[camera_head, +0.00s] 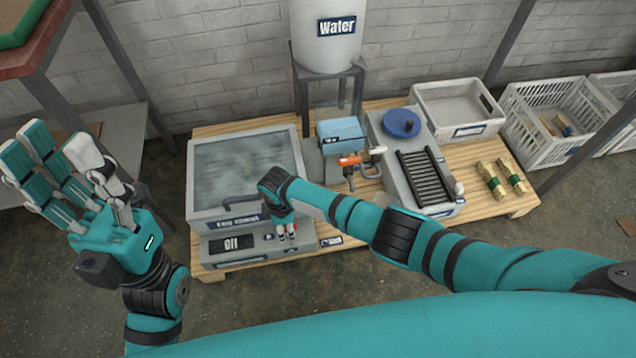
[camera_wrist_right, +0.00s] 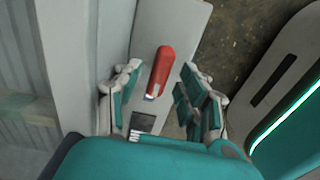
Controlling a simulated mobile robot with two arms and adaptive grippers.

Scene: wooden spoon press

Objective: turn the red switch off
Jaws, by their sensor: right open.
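The red switch (camera_wrist_right: 160,70) is a rounded red lever on a light grey panel (camera_wrist_right: 183,22) in the right wrist view. In the head view the panel is the front of a grey machine (camera_head: 245,160) with a clear-topped lid and a dark display (camera_head: 232,243). My right gripper (camera_wrist_right: 158,88) is open, with its fingers on either side of the switch and a visible gap on both sides. In the head view the right gripper (camera_head: 287,230) is at the machine's front right and mostly hides the switch. My left gripper (camera_head: 55,160) is open and empty at the far left, away from the machine.
A white water tank (camera_head: 328,35) on a stand is behind the wooden pallet (camera_head: 508,203). A blue box (camera_head: 341,133), a grey roller unit (camera_head: 425,180), a grey bin (camera_head: 458,104) and briquettes (camera_head: 490,180) are to the right. A white crate (camera_head: 553,120) stands beyond.

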